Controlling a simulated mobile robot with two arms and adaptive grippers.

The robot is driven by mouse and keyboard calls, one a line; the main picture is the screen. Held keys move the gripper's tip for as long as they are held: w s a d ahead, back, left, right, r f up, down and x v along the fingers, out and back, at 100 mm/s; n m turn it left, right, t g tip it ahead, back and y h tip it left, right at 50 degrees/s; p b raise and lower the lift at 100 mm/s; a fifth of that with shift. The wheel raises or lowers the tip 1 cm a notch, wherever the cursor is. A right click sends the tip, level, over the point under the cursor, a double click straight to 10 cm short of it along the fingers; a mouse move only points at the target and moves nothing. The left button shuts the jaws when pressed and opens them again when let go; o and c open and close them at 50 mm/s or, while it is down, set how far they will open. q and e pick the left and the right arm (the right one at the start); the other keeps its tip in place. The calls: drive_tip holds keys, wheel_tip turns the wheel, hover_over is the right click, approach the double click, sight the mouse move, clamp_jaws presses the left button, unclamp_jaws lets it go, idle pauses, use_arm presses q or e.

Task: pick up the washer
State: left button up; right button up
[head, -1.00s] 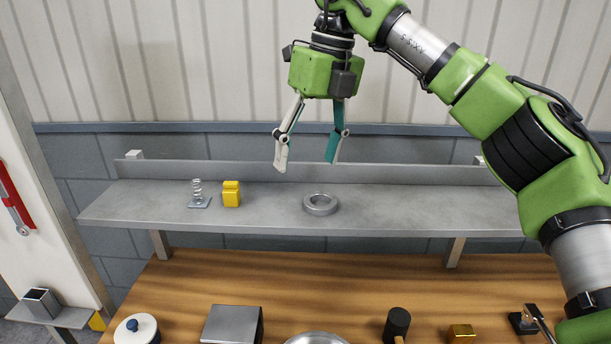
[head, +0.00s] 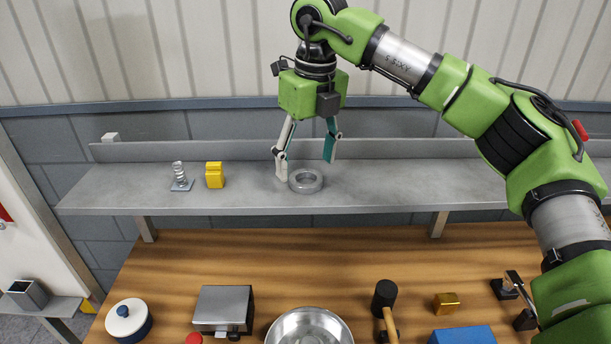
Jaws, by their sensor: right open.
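The washer (head: 306,181) is a thick grey metal ring lying flat on the grey metal shelf (head: 400,185). My right gripper (head: 304,168) points down just above the washer, with one pale finger and one teal finger spread apart. The pale fingertip overlaps the washer's left edge in the picture. The teal fingertip is above and to the right of the ring. I cannot tell whether either finger touches it. The gripper is open and holds nothing. My left gripper is not in view.
On the shelf left of the washer stand a yellow block (head: 214,175) and a spring on a plate (head: 180,177). A raised lip (head: 400,148) runs along the shelf's back. The wooden bench below holds a metal bowl (head: 309,328), a mallet (head: 384,297) and other items. The shelf's right part is clear.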

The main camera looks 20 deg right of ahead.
sight(306, 183)
wheel_tip(306, 183, down, 2)
drive_tip(key=shift+d+f+p, duration=0.1)
drive_tip(key=shift+d+p, duration=0.05)
drive_tip(key=shift+p, duration=0.15)
drive_tip(key=shift+w+f, duration=0.15)
drive_tip(key=shift+f, duration=0.25)
drive_tip(key=c, duration=1.4)
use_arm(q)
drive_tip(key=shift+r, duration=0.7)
use_arm(e)
drive_tip(key=shift+r, duration=0.15)
drive_tip(key=shift+w+r, duration=0.1)
drive_tip(key=shift+r, duration=0.4)
use_arm(q)
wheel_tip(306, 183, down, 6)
drive_tip(key=b, duration=0.5)
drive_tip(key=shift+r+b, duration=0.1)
drive_tip(key=shift+b, duration=0.25)
use_arm(e)
drive_tip(key=s+a+r, duration=0.3)
drive_tip(key=r, duration=0.1)
drive_tip(key=s+a+r, duration=0.3)
drive_tip(key=s+r, duration=0.1)
drive_tip(key=s+a+r, duration=0.3)
drive_tip(key=s, duration=0.1)
drive_tip(key=shift+r, duration=0.4)
